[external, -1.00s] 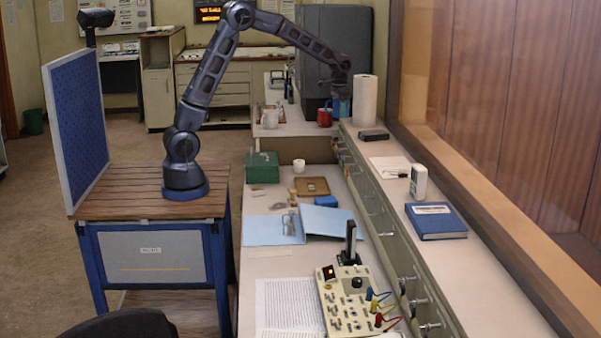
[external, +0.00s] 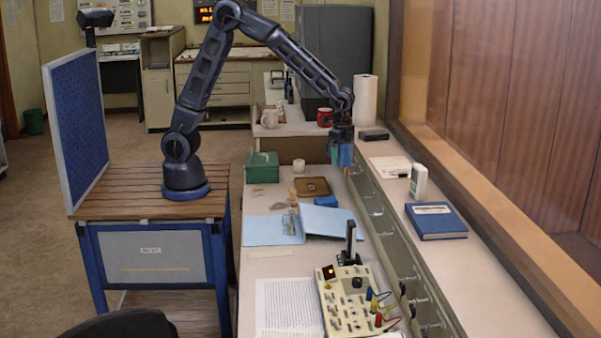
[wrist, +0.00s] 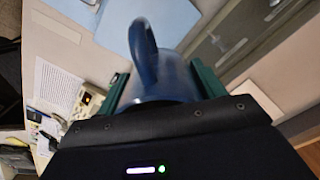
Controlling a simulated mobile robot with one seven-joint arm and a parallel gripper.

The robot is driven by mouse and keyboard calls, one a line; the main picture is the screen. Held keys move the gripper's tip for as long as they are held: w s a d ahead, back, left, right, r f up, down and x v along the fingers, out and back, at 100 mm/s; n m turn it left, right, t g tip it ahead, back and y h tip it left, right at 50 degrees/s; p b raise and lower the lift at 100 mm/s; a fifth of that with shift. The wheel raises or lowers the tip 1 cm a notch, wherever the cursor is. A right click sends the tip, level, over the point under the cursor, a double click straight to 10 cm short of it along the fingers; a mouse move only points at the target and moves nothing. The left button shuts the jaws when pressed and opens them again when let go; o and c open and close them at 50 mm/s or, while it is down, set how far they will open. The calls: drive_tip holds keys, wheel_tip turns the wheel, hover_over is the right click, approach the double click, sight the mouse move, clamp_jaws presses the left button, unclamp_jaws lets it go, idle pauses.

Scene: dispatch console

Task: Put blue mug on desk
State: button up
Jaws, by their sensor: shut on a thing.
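The blue mug (wrist: 162,78) is between the green fingers of my gripper (wrist: 160,88) in the wrist view, with its handle pointing up in the picture. My gripper (external: 342,158) is shut on it, and in the external view the mug is a small blue patch mostly hidden by the fingers. They hang above the right side of the desk (external: 268,268), by the drawer fronts of the raised shelf. Whether the mug touches anything below cannot be told, but it looks held in the air.
A red mug (external: 325,117) and a paper roll (external: 366,100) stand farther back. Bare desk shows near the folder's front.

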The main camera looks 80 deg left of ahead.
drive_tip(key=s+d+f+m, duration=0.35)
drive_tip(key=s+d, duration=0.65)
drive_tip(key=d, duration=0.4)
drive_tip(key=m, duration=0.7)
hover_over(273, 264)
wheel_tip(273, 264, down, 2)
drive_tip(key=shift+n, duration=0.25)
wheel_tip(273, 264, down, 20)
drive_tip(key=shift+f, duration=0.15)
drive_tip(key=o, duration=1.1)
drive_tip(key=shift+o, duration=0.2)
